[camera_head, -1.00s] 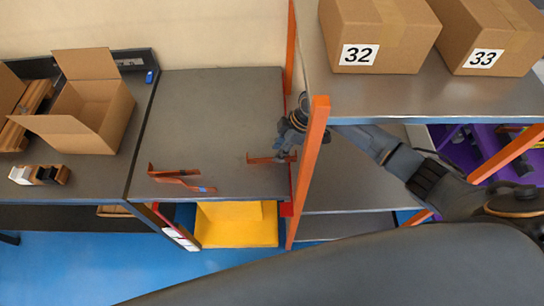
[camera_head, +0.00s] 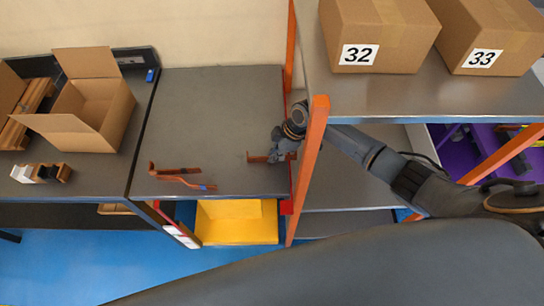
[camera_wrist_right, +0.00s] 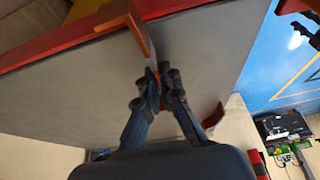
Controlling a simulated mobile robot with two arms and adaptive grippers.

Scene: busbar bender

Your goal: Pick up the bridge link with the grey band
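A copper bridge link (camera_head: 256,158) lies near the right edge of the grey tabletop. My right gripper (camera_head: 275,155) is low over it and hides its right part. In the right wrist view the link (camera_wrist_right: 122,14) runs between the fingertips, its other end (camera_wrist_right: 213,117) showing to the right. The fingers (camera_wrist_right: 159,76) are close together with copper between them and look shut on it. I cannot make out a grey band on it. Two other copper pieces lie to the left, a plain one (camera_head: 176,170) and one with a blue band (camera_head: 207,187). My left gripper is not in view.
An orange rack post (camera_head: 309,160) stands close to the right of my gripper. Above is a shelf (camera_head: 440,100) with boxes 32 (camera_head: 370,35) and 33 (camera_head: 495,35). An open carton (camera_head: 85,105) is on the left table. The rear middle tabletop (camera_head: 215,110) is clear.

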